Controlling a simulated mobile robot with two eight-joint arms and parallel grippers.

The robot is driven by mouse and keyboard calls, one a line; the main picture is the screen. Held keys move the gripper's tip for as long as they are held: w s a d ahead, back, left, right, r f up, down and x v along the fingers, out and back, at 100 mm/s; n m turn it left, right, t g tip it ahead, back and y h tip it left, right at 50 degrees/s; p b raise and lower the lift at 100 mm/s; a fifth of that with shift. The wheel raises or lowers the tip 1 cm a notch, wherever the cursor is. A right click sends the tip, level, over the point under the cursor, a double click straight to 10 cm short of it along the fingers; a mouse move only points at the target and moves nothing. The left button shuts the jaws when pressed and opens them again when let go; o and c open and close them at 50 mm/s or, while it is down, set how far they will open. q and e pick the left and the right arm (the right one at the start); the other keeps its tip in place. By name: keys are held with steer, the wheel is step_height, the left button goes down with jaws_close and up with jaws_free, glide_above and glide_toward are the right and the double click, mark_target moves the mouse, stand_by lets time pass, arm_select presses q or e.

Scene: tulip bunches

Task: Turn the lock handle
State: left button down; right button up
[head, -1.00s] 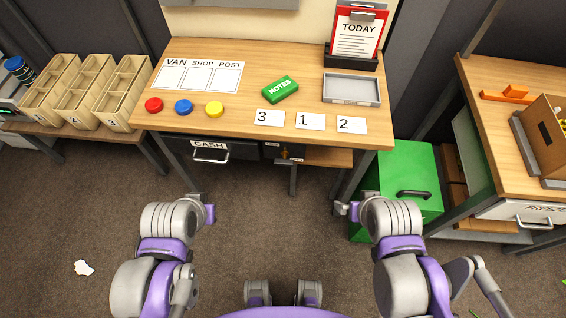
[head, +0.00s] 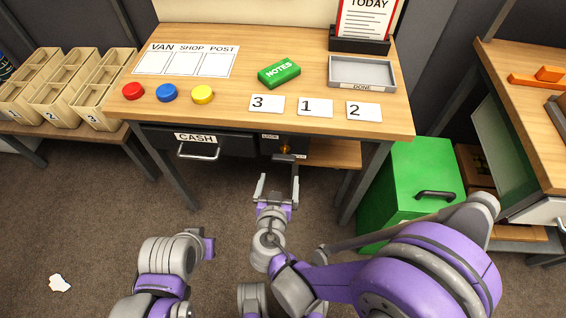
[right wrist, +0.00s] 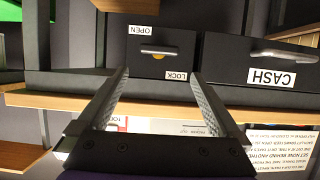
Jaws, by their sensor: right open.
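In the right wrist view the handle (right wrist: 158,52) shows a thin grey bar and a yellow part, between the OPEN label (right wrist: 141,30) and the LOCK label (right wrist: 177,76). That view is upside down. My right gripper (head: 278,185) is open and empty, below and in front of the handle and apart from it. Its fingers (right wrist: 159,78) point toward the box. My left gripper (head: 208,246) is low at left; its jaws are not clear.
The CASH drawer (head: 225,143) with its bar handle is left of the lock box. The table (head: 300,88) overhangs both. A lower wooden shelf (head: 333,154) and a green cabinet (head: 410,180) stand to the right. The floor in front is mostly clear.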

mark_target(283, 158)
steer(key=b+x, duration=0.1)
steer(key=x, duration=0.9)
steer(key=shift+w+d+f+b, duration=0.1)
steer(key=shift+w+b, duration=0.15)
steer(key=shift+b, duration=0.05)
steer(key=c, duration=1)
